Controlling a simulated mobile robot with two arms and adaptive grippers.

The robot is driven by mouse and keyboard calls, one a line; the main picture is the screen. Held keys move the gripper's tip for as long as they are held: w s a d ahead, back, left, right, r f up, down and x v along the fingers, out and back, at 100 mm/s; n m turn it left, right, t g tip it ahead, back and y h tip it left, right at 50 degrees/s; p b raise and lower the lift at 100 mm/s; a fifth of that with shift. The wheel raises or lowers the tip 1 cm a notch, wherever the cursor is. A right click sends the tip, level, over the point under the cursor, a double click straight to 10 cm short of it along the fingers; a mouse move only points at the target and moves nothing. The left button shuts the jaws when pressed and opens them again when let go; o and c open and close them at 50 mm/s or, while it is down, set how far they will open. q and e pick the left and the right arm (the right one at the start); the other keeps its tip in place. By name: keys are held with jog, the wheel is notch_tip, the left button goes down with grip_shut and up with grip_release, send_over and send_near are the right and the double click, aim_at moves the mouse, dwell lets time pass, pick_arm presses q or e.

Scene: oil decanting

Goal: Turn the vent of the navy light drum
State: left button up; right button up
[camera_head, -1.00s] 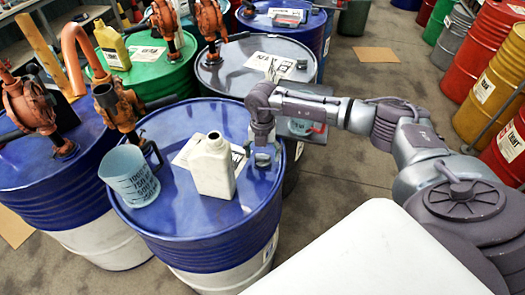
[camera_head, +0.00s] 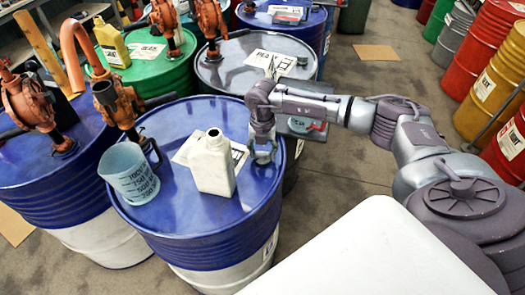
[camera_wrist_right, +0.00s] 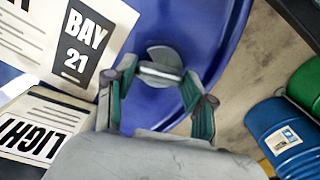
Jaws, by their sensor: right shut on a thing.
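The navy drum (camera_head: 180,228) has a blue top and a white lower band, and it also shows in the wrist view (camera_wrist_right: 190,25). Its vent (camera_wrist_right: 160,72) is a small grey metal fitting near the rim of the top. My right gripper (camera_head: 263,156) reaches down to the drum top from the right. In the wrist view its fingers (camera_wrist_right: 158,85) are shut on the vent, one on each side. In the head view the fingers mostly hide the vent. My left gripper is not in view.
A white bottle (camera_head: 212,166) and a translucent measuring jug (camera_head: 130,174) stand on the same drum top. A paper marked BAY 21 (camera_wrist_right: 85,35) lies close to my gripper. Orange pumps (camera_head: 118,106) rise behind.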

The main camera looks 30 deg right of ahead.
aim_at(262, 153)
jog(key=n+b, duration=0.2)
jog(key=n, duration=0.1)
jog(key=shift+f+n+b, duration=0.15)
jog(key=shift+n+b, duration=0.25)
jog(key=n+b, duration=0.4)
jog(key=n, duration=0.1)
jog(key=n+b, duration=0.3)
jog(key=n, duration=0.2)
jog(key=shift+r+n+b, duration=0.2)
jog(key=shift+n+b, duration=0.75)
jog(key=shift+n, duration=0.85)
jog(key=o, duration=1.2)
jog(key=shift+c, duration=0.2)
notch_tip(262, 153, up, 12)
